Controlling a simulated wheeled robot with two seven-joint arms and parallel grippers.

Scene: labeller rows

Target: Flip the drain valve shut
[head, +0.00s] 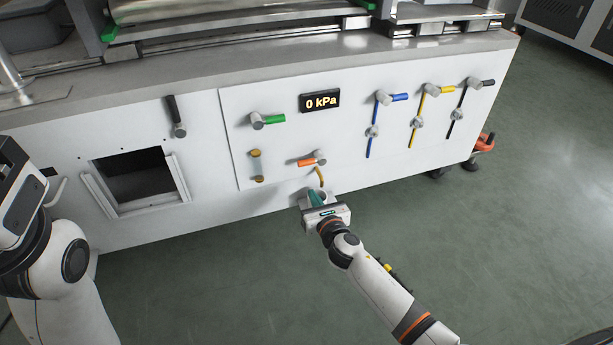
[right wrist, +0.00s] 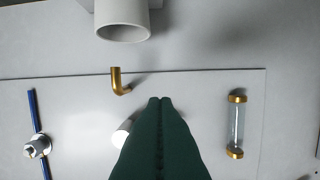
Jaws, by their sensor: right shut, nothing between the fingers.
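The valve with an orange lever (head: 306,162) sits low on the white panel, above a bent brass spout (head: 320,178). The lever points left from its grey hub (head: 320,157), nearly level. My right gripper (head: 314,196) is shut and empty, just below the spout in the head view. In the right wrist view, its dark green fingers (right wrist: 160,101) are together, and the brass spout (right wrist: 118,82) is beside their tips. The fingers hide the orange lever there; only part of a pale hub (right wrist: 122,132) shows. My left gripper (head: 47,172) is at the left edge, mostly hidden.
A green-handled valve (head: 268,119), a sight glass (head: 256,165) and a 0 kPa display (head: 320,101) are nearby on the panel. Blue (head: 395,97), yellow (head: 437,90) and black (head: 478,83) levers stand right. A grey pipe mouth (right wrist: 122,31) is near the spout. Floor in front is clear.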

